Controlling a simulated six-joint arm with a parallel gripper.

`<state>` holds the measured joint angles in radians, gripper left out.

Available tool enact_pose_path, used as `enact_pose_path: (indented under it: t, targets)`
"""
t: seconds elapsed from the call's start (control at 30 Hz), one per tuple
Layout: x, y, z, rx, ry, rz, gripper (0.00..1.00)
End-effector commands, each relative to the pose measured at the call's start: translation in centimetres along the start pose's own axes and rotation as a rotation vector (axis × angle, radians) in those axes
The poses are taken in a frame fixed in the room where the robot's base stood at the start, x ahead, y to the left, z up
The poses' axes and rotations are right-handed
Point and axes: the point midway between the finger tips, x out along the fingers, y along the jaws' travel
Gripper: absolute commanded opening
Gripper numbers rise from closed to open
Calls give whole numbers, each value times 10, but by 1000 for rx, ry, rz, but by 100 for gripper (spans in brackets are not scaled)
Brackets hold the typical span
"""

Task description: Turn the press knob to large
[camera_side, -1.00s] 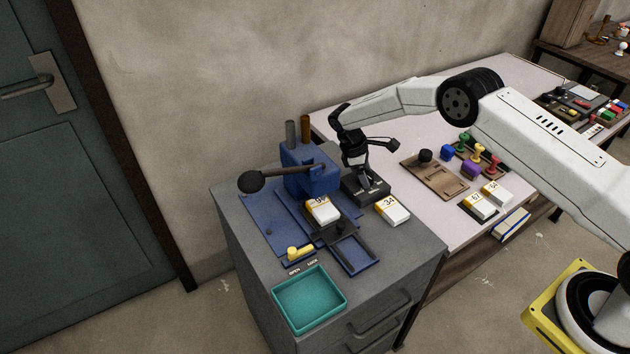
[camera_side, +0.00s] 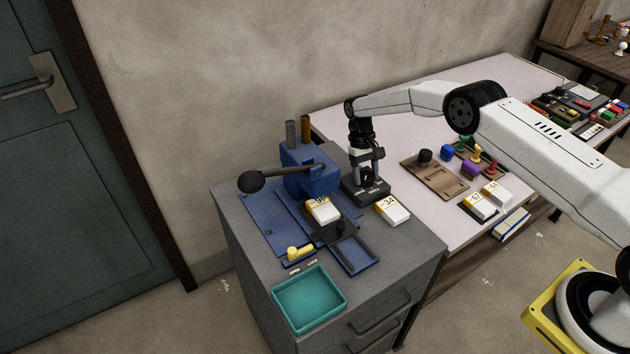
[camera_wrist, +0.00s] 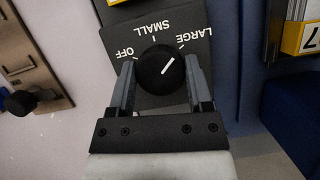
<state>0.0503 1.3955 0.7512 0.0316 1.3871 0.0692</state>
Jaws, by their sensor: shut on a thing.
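The round black press knob (camera_wrist: 155,78) sits on a dark panel (camera_wrist: 197,55) marked OFF, SMALL and LARGE. Its white pointer line aims up and right in the wrist view, toward the LARGE tick. My gripper (camera_wrist: 160,72) is shut on the knob, one grey finger on each side. In the side view my gripper (camera_side: 367,182) stands upright over the dark control box (camera_side: 376,193), and the knob is hidden there. The blue press (camera_side: 310,172) with its black-ended lever stands just left of the box.
A white block marked 34 (camera_side: 392,211) lies right in front of the control box. Another white block (camera_side: 322,211) is on the press's carriage. A teal tray (camera_side: 309,299) and a yellow lock lever (camera_side: 299,253) are nearer. A wooden board (camera_side: 436,178) lies to the right.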

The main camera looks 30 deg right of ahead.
Motion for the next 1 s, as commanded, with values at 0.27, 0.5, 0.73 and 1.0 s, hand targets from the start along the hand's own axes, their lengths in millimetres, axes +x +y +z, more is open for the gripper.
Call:
enact_pose_path:
  t: [0.27, 0.5, 0.73, 1.0]
  targets:
    - [-1, 1, 0, 148, -1, -62, 6]
    - [0, 0, 0, 194, -1, -80, 6]
    - [0, 0, 0, 199, -1, -82, 6]
    - [0, 0, 0, 197, 0, -82, 100]
